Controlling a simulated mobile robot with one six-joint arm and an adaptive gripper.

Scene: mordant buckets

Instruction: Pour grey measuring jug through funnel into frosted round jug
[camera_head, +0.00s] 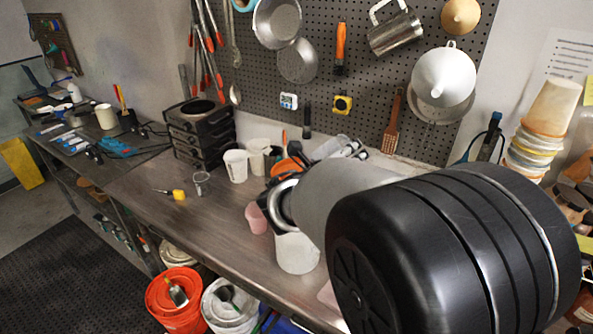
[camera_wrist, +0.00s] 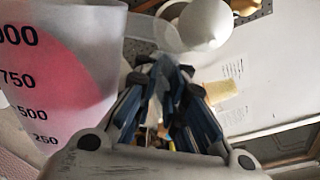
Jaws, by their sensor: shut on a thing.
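My gripper (camera_wrist: 166,75) is shut on what looks like the translucent handle of the measuring jug (camera_wrist: 60,85). The jug is pale and see-through, with dark scale marks, and fills the left of the wrist view. Pink shows through its wall; I cannot tell whether that is liquid inside. In the head view my arm hides most of the gripper. A white funnel (camera_head: 443,75) hangs on the pegboard at the upper right; it also shows at the top of the wrist view (camera_wrist: 205,22). A pale rounded vessel (camera_head: 297,254), possibly the frosted round jug, shows below my wrist, its top hidden.
A pink cup (camera_head: 257,218) stands beside the pale vessel. White jugs (camera_head: 236,166), a small clear cup (camera_head: 201,182) and a black drawer stack (camera_head: 197,132) stand further left. The bench front (camera_head: 165,215) is mostly clear. Buckets (camera_head: 176,298) stand below; stacked pots (camera_head: 540,125) are at right.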

